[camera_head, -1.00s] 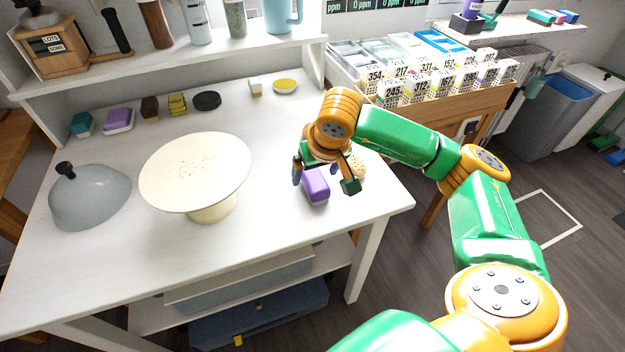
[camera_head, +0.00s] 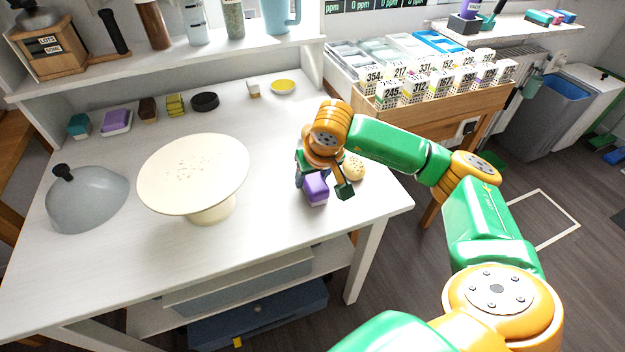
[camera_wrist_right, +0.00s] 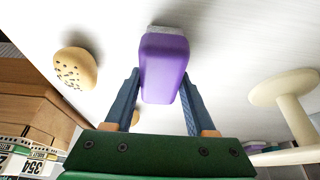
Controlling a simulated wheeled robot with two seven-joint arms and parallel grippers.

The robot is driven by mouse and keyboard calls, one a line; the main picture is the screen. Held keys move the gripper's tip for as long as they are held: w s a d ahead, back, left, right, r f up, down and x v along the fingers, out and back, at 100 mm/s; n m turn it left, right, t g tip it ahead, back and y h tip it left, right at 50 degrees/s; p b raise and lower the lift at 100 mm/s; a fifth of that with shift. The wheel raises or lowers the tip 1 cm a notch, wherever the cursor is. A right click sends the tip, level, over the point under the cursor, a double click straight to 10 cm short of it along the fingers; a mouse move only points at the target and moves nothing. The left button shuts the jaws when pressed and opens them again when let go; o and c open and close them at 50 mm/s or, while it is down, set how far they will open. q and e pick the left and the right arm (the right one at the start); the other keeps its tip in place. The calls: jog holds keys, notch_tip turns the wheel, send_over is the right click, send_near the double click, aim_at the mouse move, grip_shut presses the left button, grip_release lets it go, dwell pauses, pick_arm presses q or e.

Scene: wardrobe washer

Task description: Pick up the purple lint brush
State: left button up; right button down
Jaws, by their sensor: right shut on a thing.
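The purple lint brush (camera_head: 316,189) is a small purple block at the right front part of the white table. In the right wrist view the brush (camera_wrist_right: 164,66) sits between my two blue fingers, with a pale grey strip at its far end. My right gripper (camera_head: 322,187) is over it and shut on it; it also shows in the right wrist view (camera_wrist_right: 160,88). I cannot tell whether the brush touches the table. My left gripper is not in view.
A seeded bun (camera_head: 355,168) lies close to the right of my gripper. A cream cake stand (camera_head: 194,172) and a grey dome (camera_head: 87,200) stand to the left. Small items, one purple and grey (camera_head: 116,121), line the table's back. The middle front of the table is clear.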

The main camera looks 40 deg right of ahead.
notch_tip(320, 180, up, 3)
jog(key=shift+f, duration=0.1)
jog(key=s+a+r, duration=0.2)
jog(key=a+r, duration=0.3)
jog(key=a, duration=0.1)
jog(key=s+a+r+p, duration=0.1)
jog(key=s+a+r, duration=0.1)
jog(key=a+r, duration=0.3)
jog(key=shift+s+a, duration=0.35)
jog(key=shift+a, duration=0.75)
